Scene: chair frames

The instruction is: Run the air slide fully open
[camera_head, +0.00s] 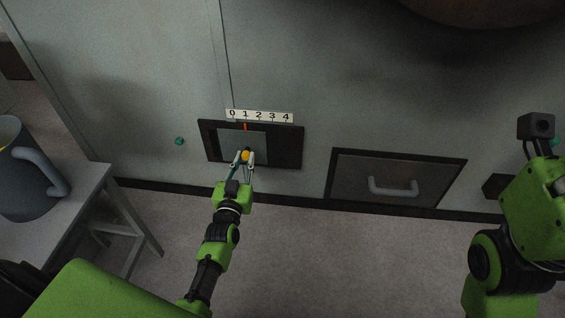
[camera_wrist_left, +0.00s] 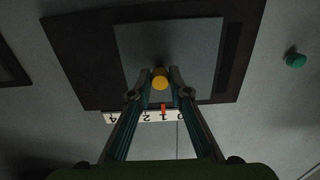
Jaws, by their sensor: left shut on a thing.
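The air slide is a grey plate (camera_head: 228,143) in a black frame (camera_head: 289,150) low on the grey wall. A white scale numbered 0 to 4 (camera_head: 270,116) runs above it. A red pointer (camera_head: 245,127) stands at about 1. Dark frame shows to the right of the plate and a narrower strip to its left. My left gripper (camera_head: 245,158) is shut on the plate's yellow knob (camera_wrist_left: 160,77). The plate (camera_wrist_left: 195,50), pointer (camera_wrist_left: 163,107) and scale (camera_wrist_left: 133,117) also show in the left wrist view, upside down. My right gripper is not visible.
A dark drawer or door with a grey handle (camera_head: 392,187) is right of the slide. A teal knob (camera_head: 179,141) sits on the wall to the left. A grey jug (camera_head: 25,178) stands on a table (camera_head: 88,185) at left. The floor below the slide is clear.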

